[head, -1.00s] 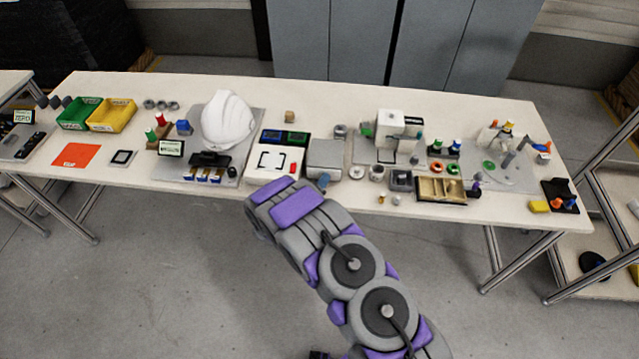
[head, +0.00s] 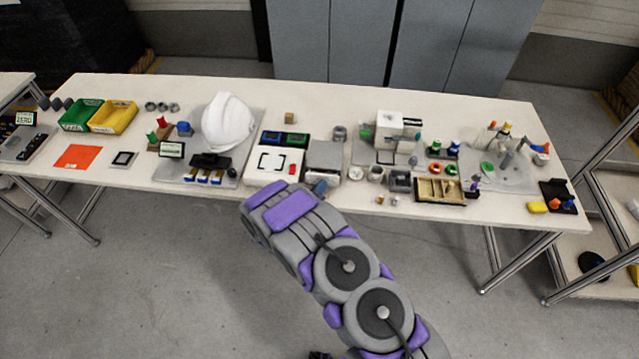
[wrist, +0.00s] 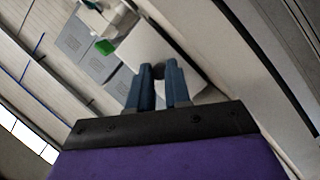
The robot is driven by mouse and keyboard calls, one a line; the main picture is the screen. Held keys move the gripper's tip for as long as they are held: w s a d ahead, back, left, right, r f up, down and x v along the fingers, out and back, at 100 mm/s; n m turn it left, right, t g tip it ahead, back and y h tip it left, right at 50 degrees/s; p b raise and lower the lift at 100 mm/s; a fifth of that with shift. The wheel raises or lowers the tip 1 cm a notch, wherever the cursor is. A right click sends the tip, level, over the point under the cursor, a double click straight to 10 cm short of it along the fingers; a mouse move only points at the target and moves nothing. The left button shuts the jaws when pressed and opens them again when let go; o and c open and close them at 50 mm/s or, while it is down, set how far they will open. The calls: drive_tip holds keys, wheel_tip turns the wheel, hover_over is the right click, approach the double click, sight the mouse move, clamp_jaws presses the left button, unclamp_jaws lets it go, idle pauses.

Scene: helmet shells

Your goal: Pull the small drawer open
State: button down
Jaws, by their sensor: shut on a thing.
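The small grey drawer unit (head: 325,154) stands at the table's front edge, right of the white box. Its top is grey, and a pale strip shows at its front. My gripper (head: 320,187) is in front of that side, its blue fingertips partly hidden by my arm. In the wrist view, the two blue fingers of my gripper (wrist: 159,84) are close together around a small dark knob (wrist: 158,71). A pale face (wrist: 148,46) lies just beyond it. How far the drawer is open cannot be told clearly.
The white box (head: 272,166) with a red mark stands close on the left. Small cups and a tan compartment tray (head: 440,198) stand to the right. A white helmet (head: 228,122) is farther left. The floor in front of the table is clear.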

drive_tip(key=s+p, duration=0.2)
drive_tip(key=s, duration=0.4)
drive_tip(key=shift+s+a+f, duration=0.15)
drive_tip(key=shift+s+a, duration=0.05)
drive_tip(key=shift+s, duration=0.2)
drive_tip(key=c, duration=1.1)
unclamp_jaws()
drive_tip(key=shift+w+a, duration=0.1)
drive_tip(key=shift+c, duration=0.2)
drive_tip(key=shift+o, duration=0.4)
drive_tip(key=p+v, duration=0.1)
drive_tip(key=v, duration=1.6)
drive_tip(key=shift+s+p, duration=0.2)
drive_tip(key=shift+p, duration=0.2)
